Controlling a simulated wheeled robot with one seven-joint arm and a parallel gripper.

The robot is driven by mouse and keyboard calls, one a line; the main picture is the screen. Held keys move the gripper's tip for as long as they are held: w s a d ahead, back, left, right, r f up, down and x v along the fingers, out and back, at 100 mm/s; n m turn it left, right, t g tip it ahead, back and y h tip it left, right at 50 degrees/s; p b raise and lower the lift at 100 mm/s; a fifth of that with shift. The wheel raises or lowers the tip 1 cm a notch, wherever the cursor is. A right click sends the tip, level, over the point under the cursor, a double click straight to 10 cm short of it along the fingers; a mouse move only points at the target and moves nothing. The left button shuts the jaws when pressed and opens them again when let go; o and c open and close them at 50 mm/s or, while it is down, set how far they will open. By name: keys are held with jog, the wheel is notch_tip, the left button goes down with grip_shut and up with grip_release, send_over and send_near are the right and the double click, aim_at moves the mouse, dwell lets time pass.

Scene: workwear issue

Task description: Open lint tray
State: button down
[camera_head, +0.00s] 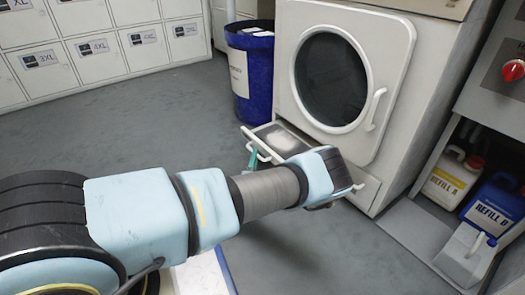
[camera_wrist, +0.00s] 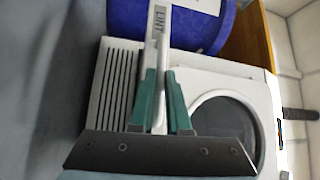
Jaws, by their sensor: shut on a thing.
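The lint tray (camera_head: 283,139) sticks out from the lower front of the white dryer (camera_head: 385,60), below its round door. Its open top shows pale grey stuff inside. In the wrist view its front (camera_wrist: 157,45) is seen edge-on with a LINT label, and a slotted panel (camera_wrist: 115,85) lies beside it. My gripper (camera_head: 253,158) is at the tray's front, mostly hidden behind my wrist. In the wrist view the teal fingers of my gripper (camera_wrist: 161,85) are shut on the tray's white handle (camera_wrist: 160,115).
A blue bin (camera_head: 252,70) stands left of the dryer, close to the tray. Grey floor (camera_head: 130,120) is clear at left.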

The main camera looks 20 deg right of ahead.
jog(key=s+a+p, duration=0.1)
jog(key=a, duration=0.5)
jog(key=shift+p, duration=0.3)
jog(key=shift+s+a+f, duration=0.1)
jog(key=shift+a, duration=0.05)
jog(key=c, duration=0.9)
grip_release()
